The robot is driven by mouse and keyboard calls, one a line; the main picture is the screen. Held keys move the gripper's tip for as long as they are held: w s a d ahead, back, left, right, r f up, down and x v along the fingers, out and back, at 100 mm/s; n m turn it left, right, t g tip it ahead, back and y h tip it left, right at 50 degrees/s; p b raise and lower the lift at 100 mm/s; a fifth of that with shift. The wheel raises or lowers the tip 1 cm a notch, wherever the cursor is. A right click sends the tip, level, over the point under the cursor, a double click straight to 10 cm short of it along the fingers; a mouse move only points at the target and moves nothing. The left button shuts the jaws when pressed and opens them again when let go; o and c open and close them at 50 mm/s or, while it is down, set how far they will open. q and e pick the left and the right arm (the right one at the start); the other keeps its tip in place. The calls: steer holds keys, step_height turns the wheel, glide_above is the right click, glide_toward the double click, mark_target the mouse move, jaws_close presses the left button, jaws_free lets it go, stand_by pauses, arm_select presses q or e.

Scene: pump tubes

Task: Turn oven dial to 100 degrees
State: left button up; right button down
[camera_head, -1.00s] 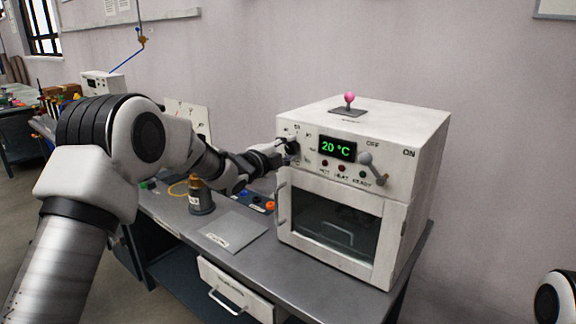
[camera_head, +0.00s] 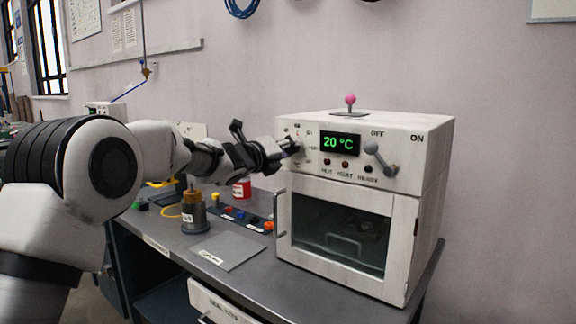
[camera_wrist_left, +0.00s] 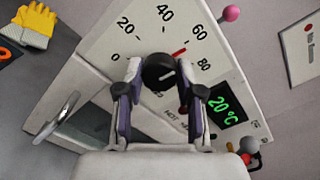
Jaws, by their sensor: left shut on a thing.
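The white oven (camera_head: 345,190) stands on the bench, with a green display (camera_head: 341,145) reading 20 °C. Its dial shows in the left wrist view as a black round knob (camera_wrist_left: 158,70) with a light line. The printed scale around it shows 0, 20, 40, 60 and 80, with a red mark between 60 and 80. My left gripper (camera_head: 288,148) is at the upper left of the oven front and is shut on the dial. In the left wrist view its fingers (camera_wrist_left: 162,88) are on both sides of the knob. The gripper partly hides the dial in the head view.
A lever (camera_head: 377,158) sits between OFF and ON on the oven's right. A pink knob (camera_head: 350,100) stands on top. The oven door (camera_head: 330,278) is closed. A metal plate (camera_head: 228,252) and a brown-topped container (camera_head: 193,215) are on the bench at left.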

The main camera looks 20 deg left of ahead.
arm_select(q)
steer(key=m+b, duration=0.1)
steer(key=m, duration=0.1)
steer(key=m+b, duration=0.1)
steer(key=b, duration=0.1)
steer(key=m+b, duration=0.2)
steer(key=shift+f+m, duration=0.25)
steer(key=shift+m, duration=0.05)
steer(key=m+b, duration=0.2)
steer(key=shift+m+b, duration=0.3)
steer(key=shift+m, duration=0.1)
steer(key=m+b, duration=0.3)
steer(key=m, duration=0.1)
steer(key=shift+t, duration=0.3)
steer(key=shift+r+m+b, duration=0.15)
steer(key=shift+m+b, duration=0.9)
steer(key=shift+m, duration=1.05)
steer(key=o, duration=1.2)
steer(key=shift+c, duration=0.2)
